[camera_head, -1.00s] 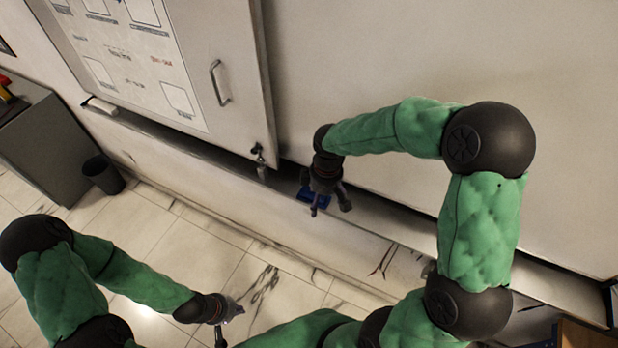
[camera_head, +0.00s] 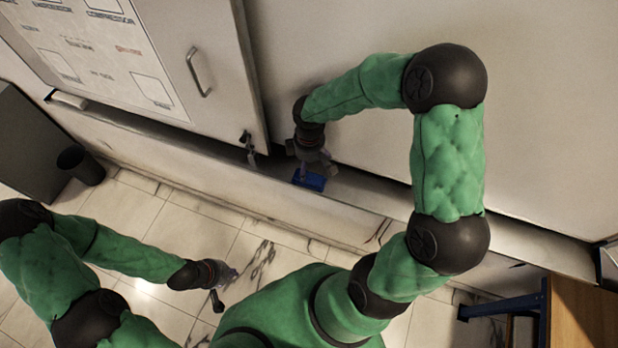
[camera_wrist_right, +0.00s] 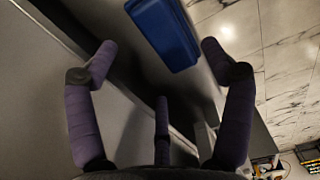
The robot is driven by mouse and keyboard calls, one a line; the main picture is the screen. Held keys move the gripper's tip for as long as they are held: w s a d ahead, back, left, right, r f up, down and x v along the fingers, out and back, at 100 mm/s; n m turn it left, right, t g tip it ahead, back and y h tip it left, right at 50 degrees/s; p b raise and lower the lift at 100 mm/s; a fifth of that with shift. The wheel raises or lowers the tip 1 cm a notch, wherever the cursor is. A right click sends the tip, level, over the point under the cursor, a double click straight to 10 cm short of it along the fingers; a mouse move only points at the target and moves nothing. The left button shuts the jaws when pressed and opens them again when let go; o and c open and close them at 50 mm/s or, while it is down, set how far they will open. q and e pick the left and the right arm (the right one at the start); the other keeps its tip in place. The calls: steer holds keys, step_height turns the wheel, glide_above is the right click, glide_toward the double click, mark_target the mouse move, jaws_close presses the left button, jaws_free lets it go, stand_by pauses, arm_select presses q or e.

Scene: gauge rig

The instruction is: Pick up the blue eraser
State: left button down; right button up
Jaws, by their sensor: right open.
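The blue eraser (camera_head: 309,181) lies on the narrow ledge below the white board in the head view. In the right wrist view the blue eraser (camera_wrist_right: 163,32) is at the top, beyond the fingertips and roughly between their lines. My right gripper (camera_head: 314,166) is just above the eraser in the head view and partly covers it. In the wrist view its fingers (camera_wrist_right: 158,58) are spread wide with nothing between them; the eraser is apart from them. My left gripper (camera_head: 222,286) is low over the floor at lower left, with its fingers apart and empty.
The ledge (camera_head: 365,190) runs along the wall under the board. A cabinet door with a handle (camera_head: 198,73) and a key (camera_head: 249,148) is left of my right gripper. A white block (camera_head: 68,99), a dark bin (camera_head: 80,166) and a wooden table (camera_head: 580,305) stand farther off.

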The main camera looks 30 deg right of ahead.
mark_target(310, 174)
steer(key=f, duration=0.4)
steer(key=shift+s, duration=0.3)
steer(key=shift+c, duration=0.3)
steer(key=c, duration=1.2)
